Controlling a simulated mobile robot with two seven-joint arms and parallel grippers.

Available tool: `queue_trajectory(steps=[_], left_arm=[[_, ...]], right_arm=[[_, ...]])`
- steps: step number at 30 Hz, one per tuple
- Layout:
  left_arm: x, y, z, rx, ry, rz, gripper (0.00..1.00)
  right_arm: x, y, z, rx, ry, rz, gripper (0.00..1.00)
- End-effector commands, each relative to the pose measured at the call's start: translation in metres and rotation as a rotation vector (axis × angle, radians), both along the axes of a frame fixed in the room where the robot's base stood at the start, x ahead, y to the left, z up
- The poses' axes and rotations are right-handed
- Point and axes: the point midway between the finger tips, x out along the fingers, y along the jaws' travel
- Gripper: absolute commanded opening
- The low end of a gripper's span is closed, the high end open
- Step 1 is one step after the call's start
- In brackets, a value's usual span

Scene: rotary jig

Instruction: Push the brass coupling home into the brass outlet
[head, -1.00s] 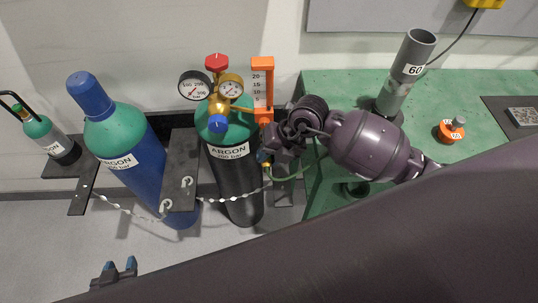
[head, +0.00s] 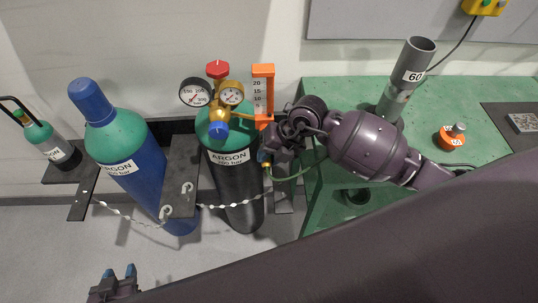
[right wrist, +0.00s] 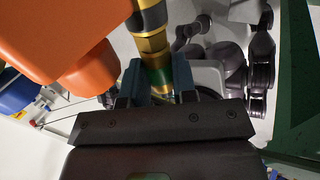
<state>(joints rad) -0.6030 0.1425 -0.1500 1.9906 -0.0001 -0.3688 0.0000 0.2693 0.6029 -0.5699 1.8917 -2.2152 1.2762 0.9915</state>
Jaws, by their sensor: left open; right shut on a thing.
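The brass coupling (right wrist: 158,68) is between the fingers of my right gripper (right wrist: 155,82), which is shut on it. In the head view my right gripper (head: 267,157) is just below the orange flowmeter, and the coupling is mostly hidden there. In the right wrist view the brass outlet (right wrist: 148,18), with a dark band, lies directly above the coupling and roughly in line with it. They look close or touching; I cannot tell how deep the coupling sits. A green hose (head: 292,177) trails from the grip. My left gripper (head: 118,277) is open and empty, low at the left.
The orange flowmeter (head: 263,92) stands beside the regulator (head: 219,97) on the black argon cylinder (head: 234,190). A blue argon cylinder (head: 145,170) and a small bottle (head: 45,138) stand left. The green bench (head: 320,105) at right carries a grey tube (head: 409,75) and an orange-based weight (head: 451,138).

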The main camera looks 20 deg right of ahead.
Motion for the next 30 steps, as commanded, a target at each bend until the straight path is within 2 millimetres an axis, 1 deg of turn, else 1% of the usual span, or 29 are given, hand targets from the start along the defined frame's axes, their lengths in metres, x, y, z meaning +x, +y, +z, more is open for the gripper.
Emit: queue_trajectory(steps=[6, 7, 12, 13, 20, 23, 26, 30], left_arm=[[0.0, 0.0, 0.0, 0.0, 0.0, 0.0, 0.43], [0.0, 0.0, 0.0, 0.0, 0.0, 0.0, 0.43], [0.0, 0.0, 0.0, 0.0, 0.0, 0.0, 0.43], [0.0, 0.0, 0.0, 0.0, 0.0, 0.0, 0.43], [0.0, 0.0, 0.0, 0.0, 0.0, 0.0, 0.43], [0.001, 0.0, 0.0, 0.0, -0.001, 0.0, 0.43], [0.001, 0.0, 0.002, 0.0, -0.003, 0.0, 0.43], [0.002, 0.0, 0.006, 0.001, -0.006, -0.001, 0.43]], right_arm=[[0.004, -0.001, 0.001, -0.001, -0.005, -0.003, 0.01], [0.004, -0.001, 0.001, 0.0, -0.005, -0.003, 0.27], [0.004, -0.001, 0.001, -0.001, -0.004, -0.003, 0.53], [0.004, -0.001, 0.001, -0.001, -0.004, -0.003, 0.56], [0.003, -0.001, 0.0, -0.001, -0.003, -0.002, 0.56], [0.003, -0.003, 0.003, -0.001, -0.003, -0.002, 0.56], [0.002, -0.007, 0.012, -0.002, -0.006, -0.001, 0.56], [-0.001, -0.019, 0.032, -0.003, -0.007, -0.003, 0.56]])
